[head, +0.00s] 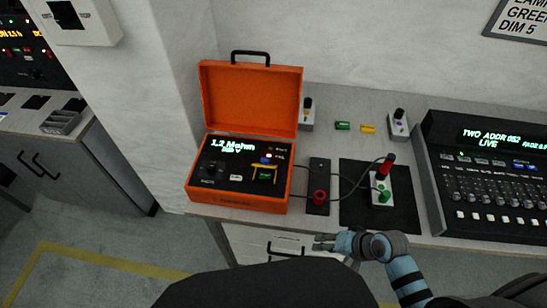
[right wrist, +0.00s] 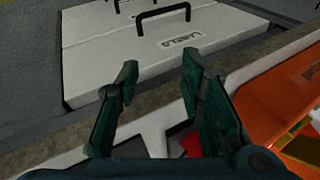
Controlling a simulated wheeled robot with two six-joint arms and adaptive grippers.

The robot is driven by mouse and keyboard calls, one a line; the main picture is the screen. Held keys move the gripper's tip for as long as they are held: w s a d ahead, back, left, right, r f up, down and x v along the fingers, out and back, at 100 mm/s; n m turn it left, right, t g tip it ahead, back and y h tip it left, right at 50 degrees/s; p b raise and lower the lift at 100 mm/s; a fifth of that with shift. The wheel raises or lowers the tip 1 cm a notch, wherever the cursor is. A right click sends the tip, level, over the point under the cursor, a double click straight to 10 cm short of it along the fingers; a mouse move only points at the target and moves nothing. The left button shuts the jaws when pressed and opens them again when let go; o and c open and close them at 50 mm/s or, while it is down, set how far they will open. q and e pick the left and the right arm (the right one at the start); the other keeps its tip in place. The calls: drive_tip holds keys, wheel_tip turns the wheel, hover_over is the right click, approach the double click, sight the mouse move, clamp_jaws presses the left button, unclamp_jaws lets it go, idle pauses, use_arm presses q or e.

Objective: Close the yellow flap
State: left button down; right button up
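An orange tester case (head: 240,202) stands on the counter with its lid (head: 250,95) raised and a lit display. The yellow flap (head: 265,166) is a small yellow piece on the right of its panel, apparently raised, with coloured parts around it. In the right wrist view, the orange case (right wrist: 265,90) is at the right, and a yellow piece (right wrist: 308,132) shows at the edge. My right gripper (head: 322,241) is at the counter's front edge, right of and below the case, touching nothing visible. Its fingers (right wrist: 160,78) are apart and empty. My left gripper is out of view.
Right of the case are a black strip with a red plug (head: 319,197), a dark mat (head: 352,212) with a wired box and red connector (head: 386,166), and a lighting console (head: 490,185). A white drawer front (right wrist: 150,45) with handles lies below the counter.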

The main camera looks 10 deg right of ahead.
sight(265, 161)
drive_tip(key=w+a+r+m+y, duration=0.1)
drive_tip(key=w+r+m, duration=0.1)
drive_tip(key=r, duration=0.1)
drive_tip(key=w+a+r+m+t+y, duration=0.1)
drive_tip(key=w+r+y, duration=0.1)
drive_tip(key=w+r, duration=0.1)
drive_tip(key=w+a+r+m+y, duration=0.1)
drive_tip(key=w+r+m, duration=0.1)
drive_tip(key=w+r, duration=0.1)
drive_tip(key=shift+r+m+t+y, duration=0.25)
drive_tip(key=shift+m+t+y, duration=0.05)
drive_tip(key=shift+y, duration=0.1)
drive_tip(key=w+r+m+t+y, duration=0.25)
drive_tip(key=w+r+m, duration=0.3)
drive_tip(key=r, duration=0.35)
drive_tip(key=shift+g+y, duration=0.25)
drive_tip(key=shift+y, duration=0.2)
drive_tip(key=x, duration=1.4)
drive_tip(key=shift+w+r+b, duration=0.1)
drive_tip(key=shift+r+b, duration=0.05)
drive_tip(key=shift+b, duration=0.2)
